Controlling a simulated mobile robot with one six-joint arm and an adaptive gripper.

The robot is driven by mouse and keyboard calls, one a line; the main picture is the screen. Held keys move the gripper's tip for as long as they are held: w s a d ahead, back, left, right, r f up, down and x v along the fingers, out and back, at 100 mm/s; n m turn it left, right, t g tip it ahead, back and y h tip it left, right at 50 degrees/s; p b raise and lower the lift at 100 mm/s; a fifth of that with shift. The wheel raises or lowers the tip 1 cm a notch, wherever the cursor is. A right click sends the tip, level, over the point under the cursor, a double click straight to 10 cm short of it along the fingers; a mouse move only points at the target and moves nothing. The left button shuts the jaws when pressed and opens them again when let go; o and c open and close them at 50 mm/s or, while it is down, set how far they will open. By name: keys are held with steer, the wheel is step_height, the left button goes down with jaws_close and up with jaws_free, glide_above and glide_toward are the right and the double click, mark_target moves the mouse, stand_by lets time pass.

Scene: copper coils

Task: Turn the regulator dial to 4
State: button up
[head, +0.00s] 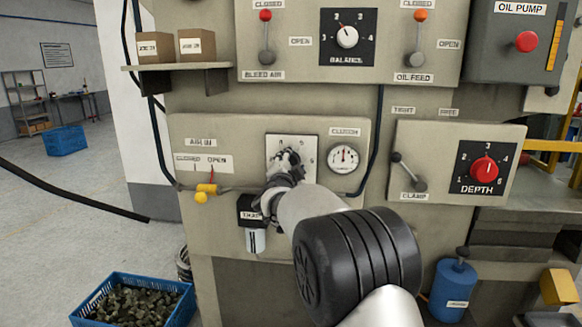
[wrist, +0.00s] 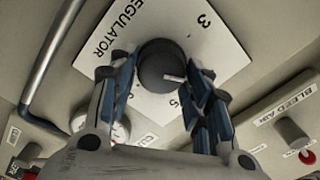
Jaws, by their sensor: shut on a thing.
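The regulator dial (wrist: 156,62) is a dark round knob with a white pointer mark on a white plate lettered REGULATOR (wrist: 110,38). The 3 and 5 on the plate show in the wrist view. The pointer mark faces right and slightly down, toward the right finger, which covers that part of the scale, so I cannot read the exact number. My gripper (wrist: 160,78) has its fingers on both sides of the knob, shut on it. In the head view my gripper (head: 285,160) is at the white plate (head: 309,147) and hides the dial.
A gauge (head: 343,158) sits right of the plate. Yellow-handled valve (head: 206,189) is to its left. The clamp lever (head: 410,175) and red depth dial (head: 484,169) are further right. The balance dial (head: 347,37) and a shelf with boxes (head: 175,67) are above.

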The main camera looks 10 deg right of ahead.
stand_by(0.4)
steer(key=o, duration=1)
steer(key=shift+o, duration=0.2)
steer(key=shift+s, duration=0.1)
steer(key=v, duration=1.2)
